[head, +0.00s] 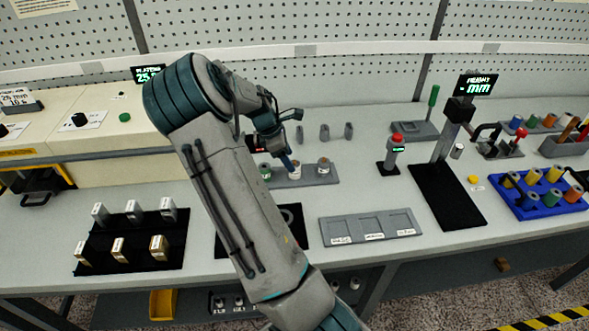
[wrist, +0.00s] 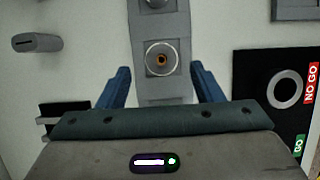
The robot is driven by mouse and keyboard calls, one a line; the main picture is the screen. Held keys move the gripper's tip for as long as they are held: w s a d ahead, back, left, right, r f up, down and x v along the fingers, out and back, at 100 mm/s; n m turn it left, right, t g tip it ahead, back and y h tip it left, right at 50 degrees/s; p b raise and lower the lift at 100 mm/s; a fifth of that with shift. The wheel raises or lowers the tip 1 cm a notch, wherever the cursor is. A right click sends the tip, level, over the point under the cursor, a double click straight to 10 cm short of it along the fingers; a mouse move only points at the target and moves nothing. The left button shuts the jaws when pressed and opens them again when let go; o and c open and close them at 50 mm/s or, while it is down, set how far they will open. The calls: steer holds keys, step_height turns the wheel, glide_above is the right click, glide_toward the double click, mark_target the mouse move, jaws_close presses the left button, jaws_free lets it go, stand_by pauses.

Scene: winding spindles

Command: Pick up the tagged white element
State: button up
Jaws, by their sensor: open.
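A grey rack (head: 312,178) holds several small round elements. A white element with a brownish top (head: 295,170) stands near its middle, just under my gripper (head: 287,162). In the wrist view, a round white-rimmed element with an orange centre (wrist: 160,61) sits on the grey rack (wrist: 162,93), seen from above. My gripper (wrist: 161,80) is open, its blue fingers apart on either side of the rack strip and this element. Nothing is held. I cannot make out a tag. A greenish element (head: 265,171) and another whitish one with a brown top (head: 323,165) stand on the same rack.
A grey three-pocket tray (head: 370,227) lies in front, right of my arm. A black GO/NO GO gauge plate (wrist: 270,82) lies beside the rack. A red-topped device (head: 393,153) stands to the right. Grey pegs (head: 324,132) stand behind the rack.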

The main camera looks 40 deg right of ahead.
steer(key=shift+p+x, duration=0.8)
steer(key=shift+x, duration=1.8)
steer(key=shift+s+r, duration=0.1)
steer(key=c, duration=1.1)
